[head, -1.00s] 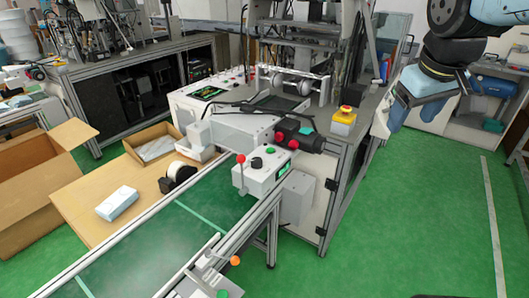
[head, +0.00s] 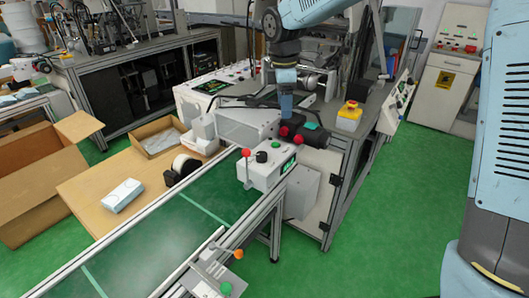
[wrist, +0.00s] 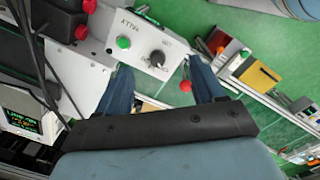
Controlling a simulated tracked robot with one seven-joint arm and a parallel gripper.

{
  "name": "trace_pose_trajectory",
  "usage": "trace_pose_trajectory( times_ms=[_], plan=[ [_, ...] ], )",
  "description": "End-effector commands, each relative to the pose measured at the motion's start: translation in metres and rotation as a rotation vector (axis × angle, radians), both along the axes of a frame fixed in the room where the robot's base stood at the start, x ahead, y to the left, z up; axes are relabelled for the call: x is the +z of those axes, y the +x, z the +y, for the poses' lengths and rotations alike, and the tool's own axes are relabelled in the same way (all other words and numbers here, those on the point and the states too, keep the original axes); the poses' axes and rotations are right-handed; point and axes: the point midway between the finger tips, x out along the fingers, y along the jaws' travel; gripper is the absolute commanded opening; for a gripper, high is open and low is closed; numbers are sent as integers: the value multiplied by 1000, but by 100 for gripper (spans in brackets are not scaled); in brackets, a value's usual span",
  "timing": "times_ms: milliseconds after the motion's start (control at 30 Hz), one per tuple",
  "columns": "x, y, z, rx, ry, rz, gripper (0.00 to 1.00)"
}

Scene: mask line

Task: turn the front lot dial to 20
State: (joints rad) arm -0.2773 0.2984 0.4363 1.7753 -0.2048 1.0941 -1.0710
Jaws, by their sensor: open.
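The black dial (head: 262,156) sits on top of a white control box (head: 257,178) beside the conveyor. In the wrist view the dial (wrist: 157,58) is a round dark knob with a light mark on it; the lettering around it is too small to read. A green button (wrist: 123,42) is left of it. My gripper (head: 286,108) is in front of the machine, behind the box in the head view. In the wrist view my gripper (wrist: 160,64) is open and empty, its two blue fingers apart with the dial between their tips in the picture. I cannot tell the height gap.
A red-ball lever (head: 246,153) stands on the box's left side, and it shows close to the right finger in the wrist view (wrist: 186,86). Red buttons (head: 284,131) on a dark housing are just behind the box. A yellow emergency-stop box (head: 349,116) stands to the right. Green floor is free at right.

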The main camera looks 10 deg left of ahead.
Motion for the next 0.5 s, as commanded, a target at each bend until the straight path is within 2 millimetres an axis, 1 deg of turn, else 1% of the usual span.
trace_pose_trajectory(
  times_ms=[33, 100, 200, 333, 500],
  plan=[
    [-11, 4, 16, 58, 0, 23, 68],
    [-22, 6, 34, 134, 0, 45, 68],
    [-35, 9, 53, 214, 4, 70, 68],
    [-45, 10, 69, 278, 9, 89, 68],
    [-54, 11, 74, 303, 10, 97, 68]
  ],
)
